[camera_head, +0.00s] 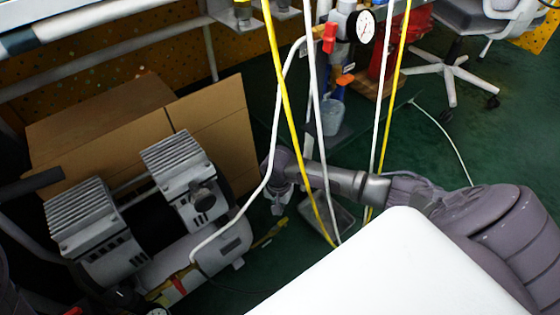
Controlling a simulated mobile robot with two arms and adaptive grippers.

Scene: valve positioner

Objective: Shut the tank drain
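A grey compressor (165,205) with two finned heads stands on the floor at the lower left. Its silver tank (215,255) lies under the heads. A small red lever (180,285) on a brass fitting sits at the tank's lower front. A yellow part (270,233) shows just beyond the tank's right end; I cannot tell which of these is the drain. My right arm comes in from the right, and its gripper (279,200) hangs down near the yellow part, apart from it. Its fingers are too small and dark to read. My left gripper is not in view.
A white surface (410,270) fills the lower right foreground. White and yellow hoses hang across the middle, close to my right arm. A cardboard box (215,120) stands behind the compressor. A gauge (365,27) and red-handled valve (330,37) are at the top.

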